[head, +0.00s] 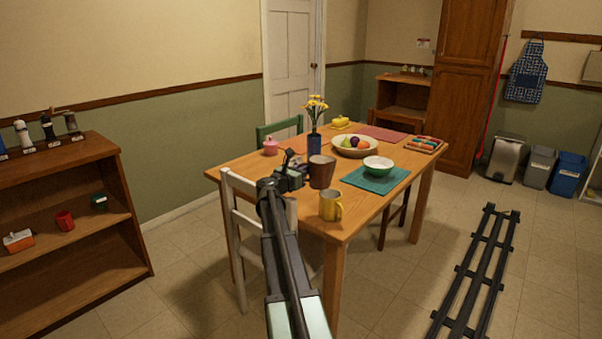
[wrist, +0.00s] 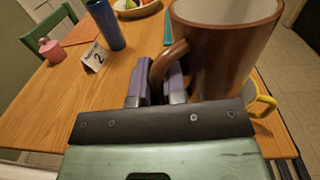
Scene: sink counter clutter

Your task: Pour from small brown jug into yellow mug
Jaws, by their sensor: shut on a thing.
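The small brown jug (head: 321,172) looks upright in the head view, over the near part of the wooden table. In the wrist view the jug (wrist: 222,50) fills the upper right, and its handle is between my fingers. My gripper (wrist: 158,82) is shut on that handle; in the head view my gripper (head: 296,170) is at the jug's left side. The yellow mug (head: 331,205) stands at the table's near edge, just in front of the jug. In the wrist view only part of the yellow mug (wrist: 262,100) shows behind the jug. The jug's contents are hidden.
A blue vase with flowers (head: 314,145) stands behind the jug. A green-and-white bowl (head: 378,165) sits on a teal mat (head: 358,180) to the right. A pink pot (head: 270,147) and a number card (wrist: 95,57) are on the left. A white chair (head: 237,250) stands at the near left.

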